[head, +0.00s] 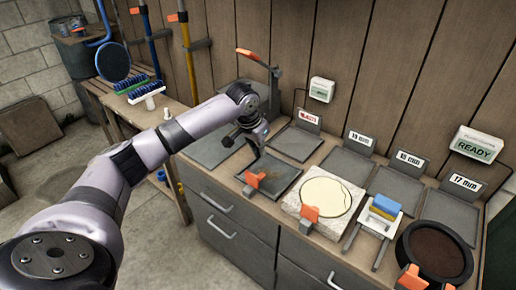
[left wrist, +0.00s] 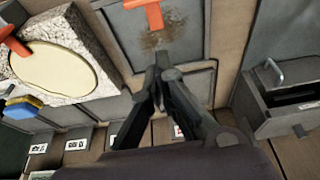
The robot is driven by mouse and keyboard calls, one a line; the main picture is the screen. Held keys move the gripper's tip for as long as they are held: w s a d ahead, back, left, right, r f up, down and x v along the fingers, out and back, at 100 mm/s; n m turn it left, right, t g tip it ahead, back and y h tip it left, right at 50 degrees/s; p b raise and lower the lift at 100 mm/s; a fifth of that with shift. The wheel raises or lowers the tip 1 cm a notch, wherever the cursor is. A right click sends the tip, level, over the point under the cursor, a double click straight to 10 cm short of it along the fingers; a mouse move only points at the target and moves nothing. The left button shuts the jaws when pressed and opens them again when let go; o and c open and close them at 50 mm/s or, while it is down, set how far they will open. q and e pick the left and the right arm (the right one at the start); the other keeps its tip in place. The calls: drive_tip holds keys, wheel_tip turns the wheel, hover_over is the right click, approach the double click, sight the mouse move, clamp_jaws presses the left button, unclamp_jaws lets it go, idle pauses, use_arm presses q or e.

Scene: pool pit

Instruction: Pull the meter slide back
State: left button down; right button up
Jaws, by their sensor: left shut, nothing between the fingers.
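My left gripper (head: 256,150) is shut and empty, pointing down over the far end of a dark rectangular plate (head: 284,177). In the left wrist view its closed fingertips (left wrist: 162,62) are just over the edge of this plate (left wrist: 185,45), which has a brown stain. An orange handle (head: 252,180) stands at the plate's near side. It also shows in the left wrist view (left wrist: 145,14), apart from the fingers. No part is labelled as the meter slide, so I cannot tell which it is. My right gripper is not in view.
To the right lie a speckled stone slab (head: 292,203) with a pale disc, a blue-and-yellow block (head: 384,207) and a round dark pan (head: 438,252). Numbered plates line the back. A dark slotted box with a handle (left wrist: 283,78) stands beside the fingers in the wrist view.

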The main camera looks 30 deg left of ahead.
use_arm(q)
drive_tip(key=x, duration=0.6)
drive_tip(key=shift+w+f, duration=0.1)
drive_tip(key=shift+f, duration=0.2)
drive_tip(key=s, duration=0.1)
drive_tip(key=s+p, duration=0.1)
drive_tip(key=s, duration=0.1)
drive_tip(key=shift+a+r, duration=0.15)
drive_tip(key=shift+s+p, duration=0.35)
drive_tip(key=shift+s, duration=0.2)
drive_tip(key=s+p, duration=0.2)
drive_tip(key=p, duration=0.1)
drive_tip(key=s+p, duration=0.3)
drive_tip(key=shift+s+a+r, duration=0.1)
drive_tip(key=shift+a+r, duration=0.05)
drive_tip(key=shift+a, duration=0.05)
drive_tip(key=shift+s+f, duration=0.3)
drive_tip(key=shift+s, duration=0.1)
